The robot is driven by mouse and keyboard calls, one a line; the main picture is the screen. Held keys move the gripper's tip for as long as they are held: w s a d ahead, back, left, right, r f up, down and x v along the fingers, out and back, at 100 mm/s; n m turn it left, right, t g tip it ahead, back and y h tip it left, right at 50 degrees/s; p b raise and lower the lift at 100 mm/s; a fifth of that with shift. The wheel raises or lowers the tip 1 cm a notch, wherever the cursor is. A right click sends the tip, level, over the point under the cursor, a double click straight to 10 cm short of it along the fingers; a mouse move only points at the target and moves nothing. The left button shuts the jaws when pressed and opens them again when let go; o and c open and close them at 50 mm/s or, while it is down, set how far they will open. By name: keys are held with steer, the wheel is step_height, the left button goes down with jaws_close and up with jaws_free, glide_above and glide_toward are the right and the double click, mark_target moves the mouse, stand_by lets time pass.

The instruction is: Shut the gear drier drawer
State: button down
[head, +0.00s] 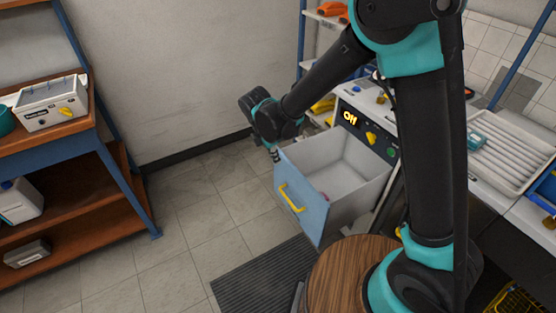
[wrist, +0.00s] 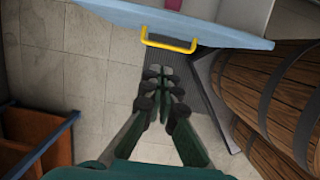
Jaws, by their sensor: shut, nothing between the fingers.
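The drawer has a blue front, a yellow handle (head: 290,198) and a light grey inside, with a small pinkish thing near the front. My gripper (head: 275,156) is shut and empty, pointing down by the drawer front's far left top corner. In the wrist view my closed fingertips (wrist: 158,73) lie just below the yellow handle (wrist: 168,44) in the picture, with the blue front (wrist: 205,24) beyond. I cannot tell whether they touch the drawer.
A dark ribbed mat (head: 262,283) lies on the tiled floor before the drawer. A wooden barrel (wrist: 283,85) stands close on the right in the wrist view. A shelf rack (head: 100,190) is at left. The floor between rack and drawer is clear.

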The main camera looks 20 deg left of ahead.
mark_target(290, 167)
steer(key=shift+w+d+f, duration=0.65)
steer(key=shift+w+f, duration=0.1)
steer(key=shift+f, duration=0.6)
steer(key=shift+w+d+f, duration=0.65)
steer(key=shift+w+f, duration=0.15)
steer(key=shift+f, duration=0.55)
steer(key=shift+w+d+f, duration=0.65)
steer(key=shift+w+f, duration=0.1)
steer(key=shift+f, duration=0.6)
steer(key=w+d, duration=1.5)
steer(key=w, duration=0.2)
steer(key=shift+w, duration=0.35)
steer(key=shift+s, duration=0.1)
